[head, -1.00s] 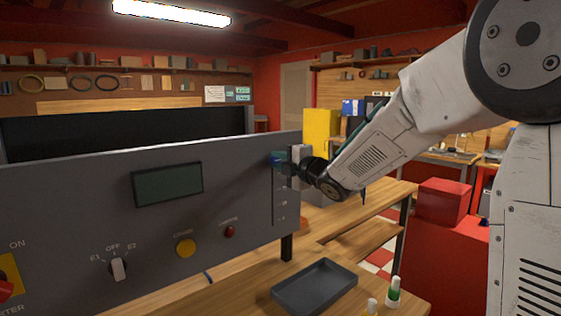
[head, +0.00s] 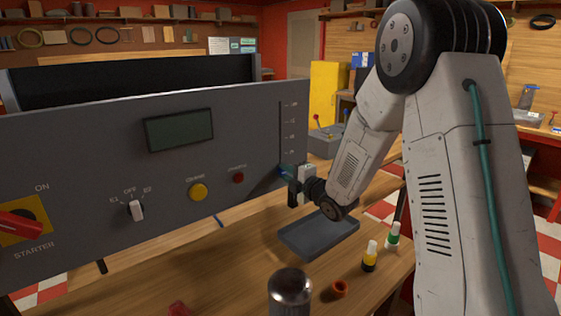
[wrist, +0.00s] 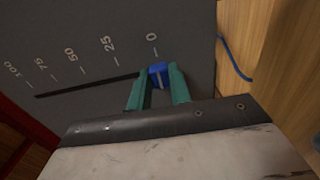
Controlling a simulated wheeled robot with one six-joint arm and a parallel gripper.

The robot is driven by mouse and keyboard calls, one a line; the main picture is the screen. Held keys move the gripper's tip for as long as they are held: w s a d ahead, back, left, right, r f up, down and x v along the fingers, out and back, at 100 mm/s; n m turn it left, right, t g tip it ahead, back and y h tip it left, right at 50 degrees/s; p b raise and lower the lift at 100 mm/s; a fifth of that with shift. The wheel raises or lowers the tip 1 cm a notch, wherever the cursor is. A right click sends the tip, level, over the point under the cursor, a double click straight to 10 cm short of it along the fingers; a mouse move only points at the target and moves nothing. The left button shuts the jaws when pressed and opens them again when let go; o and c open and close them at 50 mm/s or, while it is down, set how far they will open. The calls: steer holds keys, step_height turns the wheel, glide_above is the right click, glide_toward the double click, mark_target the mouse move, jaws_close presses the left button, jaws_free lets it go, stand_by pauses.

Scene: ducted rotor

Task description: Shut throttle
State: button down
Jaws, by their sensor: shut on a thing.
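The throttle is a vertical slot with a scale at the right end of the grey panel (head: 100,185). In the wrist view its blue slider knob (wrist: 158,72) is at the slot's end, beside the 0 mark (wrist: 152,38). The slot (wrist: 85,86) runs away from it, empty, past 25, 50 and 75 toward 100. My gripper (wrist: 158,84) has its teal fingers closed on both sides of the knob. In the head view my gripper (head: 287,171) is at the low end of the slot, where the fingers and knob are partly hidden.
The panel also carries a red starter switch (head: 20,224), a selector (head: 136,210), a yellow button (head: 198,192) and a red button (head: 238,177). A grey tray (head: 318,238) lies on the bench below my gripper. Small bottles (head: 370,256) and a metal cylinder (head: 290,292) stand nearer.

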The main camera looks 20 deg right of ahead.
steer(key=shift+f, duration=0.3)
steer(key=shift+s, duration=0.1)
steer(key=c, duration=1.3)
jaws_free()
steer(key=shift+f, duration=0.1)
steer(key=shift+d, duration=0.1)
steer(key=v, duration=0.7)
steer(key=shift+s, duration=0.3)
